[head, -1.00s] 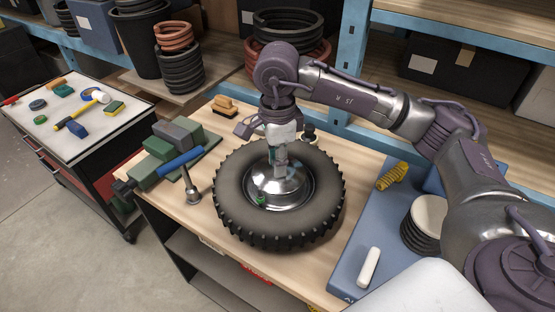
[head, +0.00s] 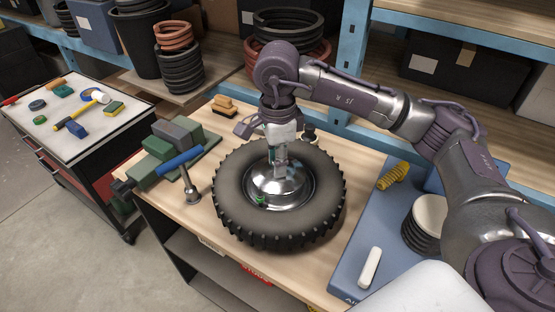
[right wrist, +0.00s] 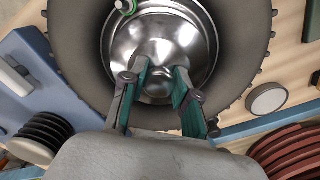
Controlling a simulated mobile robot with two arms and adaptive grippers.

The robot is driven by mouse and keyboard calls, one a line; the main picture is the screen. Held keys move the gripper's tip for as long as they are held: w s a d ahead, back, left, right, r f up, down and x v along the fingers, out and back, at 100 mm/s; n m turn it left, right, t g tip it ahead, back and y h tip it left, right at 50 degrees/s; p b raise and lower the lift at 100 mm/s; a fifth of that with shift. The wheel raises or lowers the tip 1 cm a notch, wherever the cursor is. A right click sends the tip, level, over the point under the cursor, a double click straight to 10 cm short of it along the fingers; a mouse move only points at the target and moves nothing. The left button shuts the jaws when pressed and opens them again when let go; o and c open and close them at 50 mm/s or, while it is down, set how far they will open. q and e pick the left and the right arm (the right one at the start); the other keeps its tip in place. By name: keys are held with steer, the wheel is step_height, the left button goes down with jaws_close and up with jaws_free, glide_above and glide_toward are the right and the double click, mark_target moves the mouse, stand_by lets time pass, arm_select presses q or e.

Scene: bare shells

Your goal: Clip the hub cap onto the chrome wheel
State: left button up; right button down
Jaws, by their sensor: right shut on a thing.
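The chrome wheel (head: 262,204) lies flat inside a black knobbly tire (head: 232,222) on the wooden bench. My right gripper (head: 280,172) points down over the wheel's middle, shut on the hub cap. In the right wrist view, the two teal-padded fingers (right wrist: 163,70) stand at either side of the shiny round hub cap (right wrist: 159,86). The cap sits at or just above the wheel's centre; chrome on chrome hides whether it is seated. A small green ring (head: 260,200) is on the wheel near its front edge. My left gripper is out of view.
A green vise (head: 160,150) and a blue-handled tool (head: 192,194) stand left of the tire. A blue mat (head: 345,270) at right holds a white cylinder (head: 370,267), a yellow coil (head: 393,175) and a dark ribbed stack (head: 421,238). A tool cart (head: 60,135) stands farther left.

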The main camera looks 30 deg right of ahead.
steer(key=shift+b, duration=0.3)
stand_by(0.6)
steer(key=shift+c, duration=1.5)
jaws_free()
steer(key=shift+r, duration=0.15)
steer(key=shift+r+p, duration=1.85)
steer(key=shift+r, duration=1.5)
